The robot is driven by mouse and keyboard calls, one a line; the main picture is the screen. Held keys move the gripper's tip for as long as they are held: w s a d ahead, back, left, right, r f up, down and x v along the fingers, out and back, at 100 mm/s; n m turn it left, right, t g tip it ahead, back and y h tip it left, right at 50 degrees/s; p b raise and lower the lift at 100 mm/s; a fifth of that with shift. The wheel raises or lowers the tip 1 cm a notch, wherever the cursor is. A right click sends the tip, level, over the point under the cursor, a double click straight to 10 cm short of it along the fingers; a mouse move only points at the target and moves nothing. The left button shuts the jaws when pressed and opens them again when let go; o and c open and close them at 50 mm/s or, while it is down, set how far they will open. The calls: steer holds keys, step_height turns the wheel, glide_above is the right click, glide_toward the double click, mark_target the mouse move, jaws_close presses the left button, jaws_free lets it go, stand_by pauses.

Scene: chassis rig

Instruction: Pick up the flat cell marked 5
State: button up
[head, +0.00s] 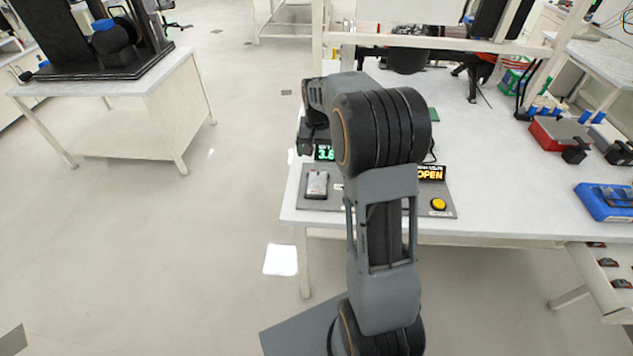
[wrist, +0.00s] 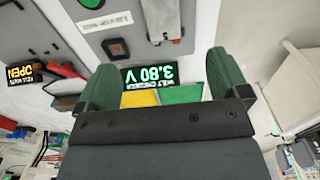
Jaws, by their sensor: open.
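A flat silver-grey cell (head: 317,184) lies on the grey plate at the near left of the bench. What looks like the same cell shows at the top of the wrist view (wrist: 162,18). I cannot read a 5 on it. My gripper (wrist: 165,70) is open, its two green fingers apart with no cell between them. In the wrist view the cell is beyond the fingertips, apart from them. In the head view my arm hides much of the plate, and my gripper is mostly dark and hard to make out. Several small cells (head: 608,262) sit on the rack at the right edge, marks unreadable.
A voltage display (wrist: 149,75) reads 3.80 V beside the plate. An OPEN sign (head: 431,173) and a yellow button (head: 438,204) are at the plate's right. Red (head: 558,135) and blue (head: 606,202) boxes stand at the right. Bare bench lies between.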

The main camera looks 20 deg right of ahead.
glide_above(317, 184)
steer(key=f, duration=0.9)
steer(key=shift+d+p, duration=0.2)
steer(key=shift+p, duration=0.2)
steer(key=f, duration=0.1)
steer(key=f+p, duration=0.1)
steer(key=f, duration=0.1)
steer(key=shift+a+f, duration=0.2)
steer(key=shift+f, duration=0.85)
steer(key=shift+c, duration=0.4)
steer(key=c, duration=1.1)
